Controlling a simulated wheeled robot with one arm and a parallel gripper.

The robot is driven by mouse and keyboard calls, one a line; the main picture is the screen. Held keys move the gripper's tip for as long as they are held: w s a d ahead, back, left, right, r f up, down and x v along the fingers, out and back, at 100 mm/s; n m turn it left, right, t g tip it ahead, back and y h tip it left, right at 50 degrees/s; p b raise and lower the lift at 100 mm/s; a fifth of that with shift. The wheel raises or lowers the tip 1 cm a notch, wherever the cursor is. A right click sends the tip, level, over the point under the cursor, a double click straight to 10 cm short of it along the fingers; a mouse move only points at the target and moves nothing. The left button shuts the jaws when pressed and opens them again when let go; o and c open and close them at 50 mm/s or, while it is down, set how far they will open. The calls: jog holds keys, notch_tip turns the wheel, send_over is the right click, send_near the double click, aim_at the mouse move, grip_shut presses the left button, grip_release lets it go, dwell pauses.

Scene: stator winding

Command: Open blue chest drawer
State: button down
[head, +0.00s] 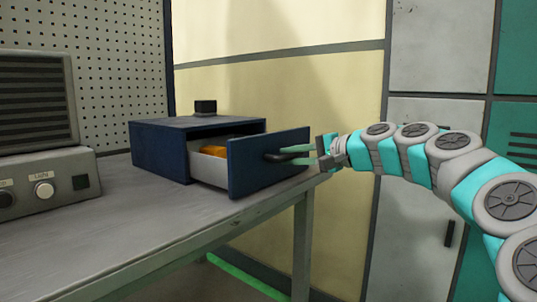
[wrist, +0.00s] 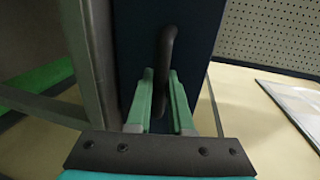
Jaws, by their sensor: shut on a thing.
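The blue chest (head: 168,153) sits on the grey workbench in the head view. Its drawer is pulled out, with the blue drawer front (head: 250,175) standing well away from the chest body. An orange thing (head: 228,153) lies inside the drawer; most of it is hidden. My gripper (head: 306,153) reaches in from the right and is shut on the dark drawer handle (head: 284,157). In the wrist view, the green fingers of my gripper (wrist: 160,100) are on both sides of the handle (wrist: 165,52), against the blue drawer front (wrist: 195,28).
The workbench (head: 150,220) has free room in front of the chest. A small black object (head: 205,107) stands on or behind the chest top. A grey device with knobs (head: 45,187) stands at the left. A pegboard (head: 120,75) is behind, and lockers (head: 440,50) are at the right.

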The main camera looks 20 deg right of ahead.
jog(key=f+v, duration=0.1)
jog(key=v, duration=0.7)
jog(key=shift+f, duration=0.4)
jog(key=shift+s+d, duration=0.1)
jog(key=shift+s, duration=0.05)
jog(key=c, duration=0.8)
grip_release()
jog(key=shift+s+d, duration=0.1)
jog(key=v, duration=0.7)
jog(key=shift+s+b, duration=0.25)
jog(key=shift+b, duration=0.1)
jog(key=shift+d+r, duration=0.1)
